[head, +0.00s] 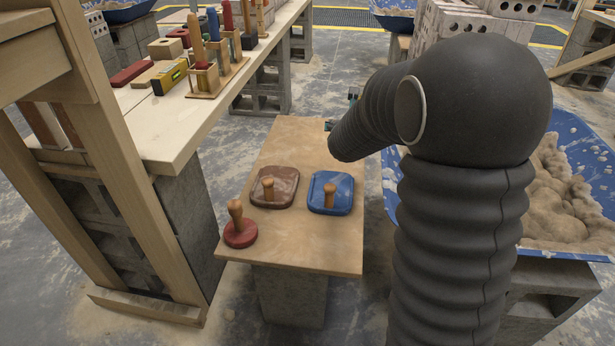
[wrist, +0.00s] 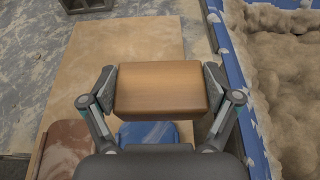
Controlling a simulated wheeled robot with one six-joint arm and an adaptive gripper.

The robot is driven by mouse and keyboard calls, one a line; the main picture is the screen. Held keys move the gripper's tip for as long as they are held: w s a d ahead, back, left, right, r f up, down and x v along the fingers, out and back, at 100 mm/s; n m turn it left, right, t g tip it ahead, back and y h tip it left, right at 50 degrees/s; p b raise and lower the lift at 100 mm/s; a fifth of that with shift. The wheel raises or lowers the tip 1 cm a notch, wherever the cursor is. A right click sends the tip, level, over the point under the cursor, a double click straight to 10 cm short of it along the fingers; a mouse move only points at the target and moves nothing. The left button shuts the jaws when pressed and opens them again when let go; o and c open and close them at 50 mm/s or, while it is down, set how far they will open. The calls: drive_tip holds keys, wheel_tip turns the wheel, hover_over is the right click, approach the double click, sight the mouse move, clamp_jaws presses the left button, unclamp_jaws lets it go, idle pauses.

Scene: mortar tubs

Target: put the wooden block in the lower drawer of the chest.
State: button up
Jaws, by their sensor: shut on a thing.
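My gripper (wrist: 162,90) is shut on the wooden block (wrist: 160,78), a brown rectangular piece gripped by its left and right ends in the wrist view. The block is over the low wooden board, near the blue lidded item. In the head view my arm hides the block and most of my gripper; only small teal and dark bits of it (head: 352,96) show. No chest or drawer can be made out in either view.
The low board (head: 310,238) bears a brown lid (head: 285,195), a blue lid (head: 340,200) and a red knobbed disc (head: 240,236). A cluttered pale bench (head: 165,125) and wooden frame stand left. A blue sand tub (head: 596,165) stands right.

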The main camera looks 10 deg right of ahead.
wheel_tip(320, 180, down, 3)
drive_tip(key=shift+w+f+b, duration=0.1)
drive_tip(key=shift+w+b, duration=0.05)
drive_tip(key=shift+b, duration=0.95)
hover_over(309, 165)
wheel_tip(309, 165, down, 7)
drive_tip(key=shift+r+p, duration=0.1)
drive_tip(key=shift+p, duration=0.25)
drive_tip(key=shift+f+b, duration=0.35)
drive_tip(key=shift+f, duration=1.7)
drive_tip(key=shift+f, duration=0.15)
drive_tip(key=o, duration=0.9)
drive_tip(key=shift+o, duration=0.9)
